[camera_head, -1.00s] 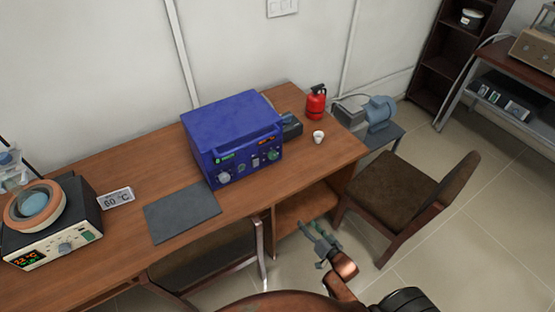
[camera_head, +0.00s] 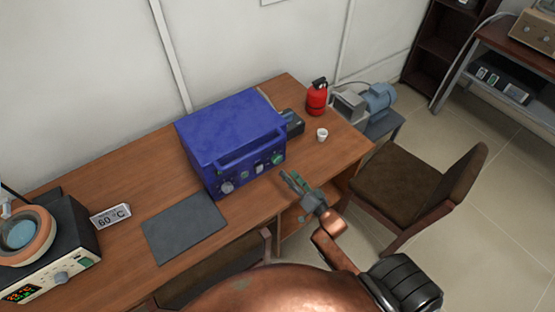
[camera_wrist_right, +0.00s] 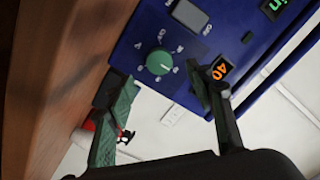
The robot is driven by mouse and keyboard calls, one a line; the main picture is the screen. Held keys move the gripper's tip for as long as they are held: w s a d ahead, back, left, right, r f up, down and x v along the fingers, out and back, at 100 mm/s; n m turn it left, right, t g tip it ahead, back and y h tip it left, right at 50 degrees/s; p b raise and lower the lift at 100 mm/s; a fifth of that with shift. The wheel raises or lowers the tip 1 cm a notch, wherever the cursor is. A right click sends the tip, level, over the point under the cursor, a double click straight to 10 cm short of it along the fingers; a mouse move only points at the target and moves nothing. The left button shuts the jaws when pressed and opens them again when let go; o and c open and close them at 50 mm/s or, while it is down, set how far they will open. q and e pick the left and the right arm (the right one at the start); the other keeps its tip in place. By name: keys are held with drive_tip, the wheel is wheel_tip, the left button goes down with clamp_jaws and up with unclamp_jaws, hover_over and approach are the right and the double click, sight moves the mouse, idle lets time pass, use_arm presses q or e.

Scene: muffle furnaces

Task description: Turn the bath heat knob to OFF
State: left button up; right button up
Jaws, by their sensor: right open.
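A blue box-shaped device (camera_head: 230,135) stands on the desk. Its front has a pale knob (camera_head: 227,187) at the left and a green knob (camera_head: 278,158) at the right. In the right wrist view the green knob (camera_wrist_right: 159,61) has a white pointer line and small marks around it, too small to read. My right gripper (camera_head: 290,177) is open and empty, in front of the panel near the green knob and apart from it. At the far left, a heating unit with a round bath (camera_head: 22,236) has a front knob (camera_head: 62,278). No label shows which knob is the bath heat one.
A grey mat (camera_head: 185,227) and a "60 °C" sign (camera_head: 110,216) lie left of the blue device. A white cup (camera_head: 322,135) and red extinguisher (camera_head: 317,97) stand to its right. A chair (camera_head: 415,185) stands beside the desk; another is tucked in front.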

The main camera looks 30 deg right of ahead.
sight(279, 161)
drive_tip(key=w, duration=0.3)
drive_tip(key=shift+w, duration=1.6)
drive_tip(key=shift+w+a, duration=0.1)
drive_tip(key=shift+w, duration=0.15)
drive_tip(key=c, duration=1.1)
use_arm(q)
drive_tip(key=s, duration=0.2)
drive_tip(key=shift+s+a+f, duration=0.15)
drive_tip(key=shift+s+f, duration=0.15)
drive_tip(key=shift+s, duration=0.1)
use_arm(e)
drive_tip(key=shift+c, duration=0.3)
use_arm(q)
drive_tip(key=shift+w, duration=0.1)
